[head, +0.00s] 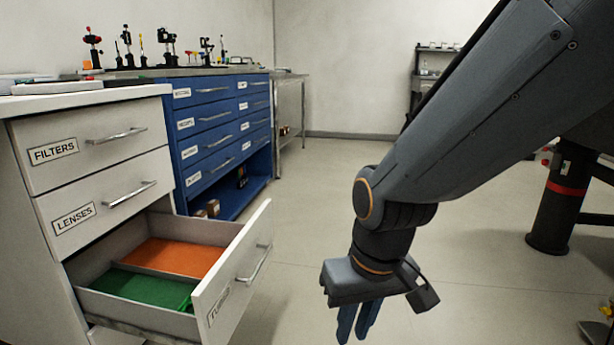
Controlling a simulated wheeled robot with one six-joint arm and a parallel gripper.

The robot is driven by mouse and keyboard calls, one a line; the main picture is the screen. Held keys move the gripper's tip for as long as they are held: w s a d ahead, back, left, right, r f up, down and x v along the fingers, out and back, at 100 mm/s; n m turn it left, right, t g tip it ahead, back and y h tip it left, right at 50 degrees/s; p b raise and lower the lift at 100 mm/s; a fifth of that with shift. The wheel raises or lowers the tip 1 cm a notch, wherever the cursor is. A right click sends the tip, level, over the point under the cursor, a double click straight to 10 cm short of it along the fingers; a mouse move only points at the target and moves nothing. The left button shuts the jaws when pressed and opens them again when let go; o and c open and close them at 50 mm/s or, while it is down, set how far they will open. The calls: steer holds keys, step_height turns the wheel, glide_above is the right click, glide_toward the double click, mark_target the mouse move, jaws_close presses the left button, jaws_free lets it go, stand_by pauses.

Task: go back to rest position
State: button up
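My gripper (356,322) hangs pointing down over the floor, to the right of the open bottom drawer and apart from it. Two blue fingers show close side by side, and their tips lie at or near the bottom edge of the picture. I see nothing held between them, but their opening is hard to judge from this angle. My grey arm reaches down to it from the upper right.
The white cabinet's lower drawer (233,272) is pulled out, with orange (178,257) and green (140,287) compartments. Above it, the LENSES drawer (105,203) and FILTERS drawer (95,142) are shut. A blue cabinet (218,130) stands behind. Open floor (320,190) lies in the middle.

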steer(key=s+a+r+n+g+p, duration=0.1)
steer(key=s+a+r+n+g, duration=0.3)
steer(key=s+a, duration=0.6)
steer(key=d+r+m+t+p, duration=0.1)
steer(key=d+r+m+p, duration=0.2)
steer(key=d+r+p, duration=0.8)
steer(key=d+r+m+t+h+p, duration=0.1)
steer(key=d+r+m+p, duration=0.3)
steer(key=d+r+p, duration=0.6)
step_height(320, 180, up, 8)
steer(key=p, duration=1.6)
steer(key=shift+s+d+r, duration=0.15)
steer(key=shift+s+d, duration=0.2)
steer(key=shift+d, duration=0.05)
